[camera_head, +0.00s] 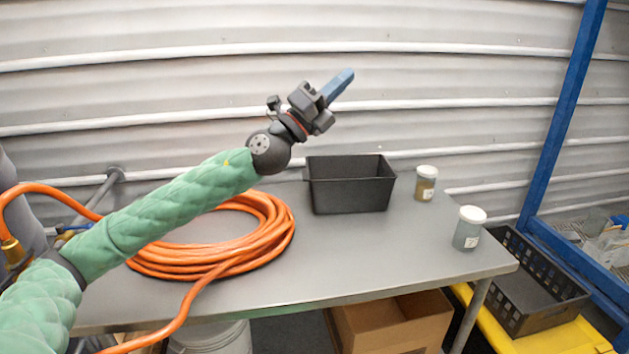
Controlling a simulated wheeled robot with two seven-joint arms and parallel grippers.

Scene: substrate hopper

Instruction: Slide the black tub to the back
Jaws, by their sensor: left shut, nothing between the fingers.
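The black tub (350,197) is an open rectangular bin, upright on the grey table (330,255) near its back edge, right of the middle. My left gripper (342,84) is raised above and behind the tub in the picture, in front of the ribbed wall. Its blue fingers are shut with nothing between them, pointing up and right. It is apart from the tub. My right gripper is not in view.
A coiled orange hose (270,250) lies left of the tub. Two white-lidded jars (426,183) (468,228) stand to its right. A blue post (565,110) and a black crate (530,318) are at the right.

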